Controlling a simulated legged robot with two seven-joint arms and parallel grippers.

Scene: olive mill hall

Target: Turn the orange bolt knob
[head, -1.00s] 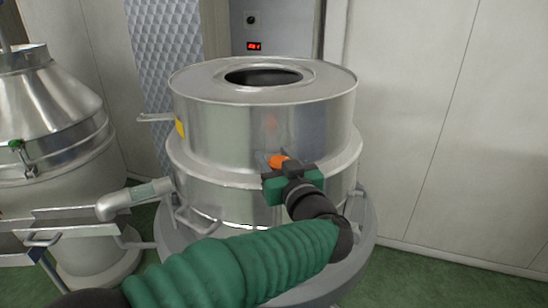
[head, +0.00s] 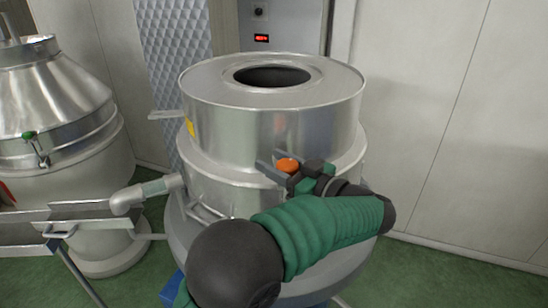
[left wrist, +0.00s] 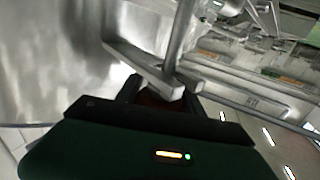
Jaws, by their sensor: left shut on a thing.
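The orange bolt knob (head: 288,164) is on the front of the steel drum machine (head: 310,122), at the lower ledge of its upper drum. My left gripper (head: 284,174), dark with green parts, reaches it from the lower right and is shut on the knob, whose orange top stays visible. In the left wrist view the jaws (left wrist: 152,92) close around a dark reddish part in shadow, beside a metal bracket (left wrist: 143,68) and a rod (left wrist: 181,40). The knob's underside is hidden. My right gripper is not in view.
A second steel vessel (head: 55,95) stands at the left with a metal chute (head: 85,210) in front. A pipe stub (head: 140,196) and a handle stick out from the machine's left. A pale wall panel (head: 430,110) stands behind; green floor (head: 430,275) is free at the right.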

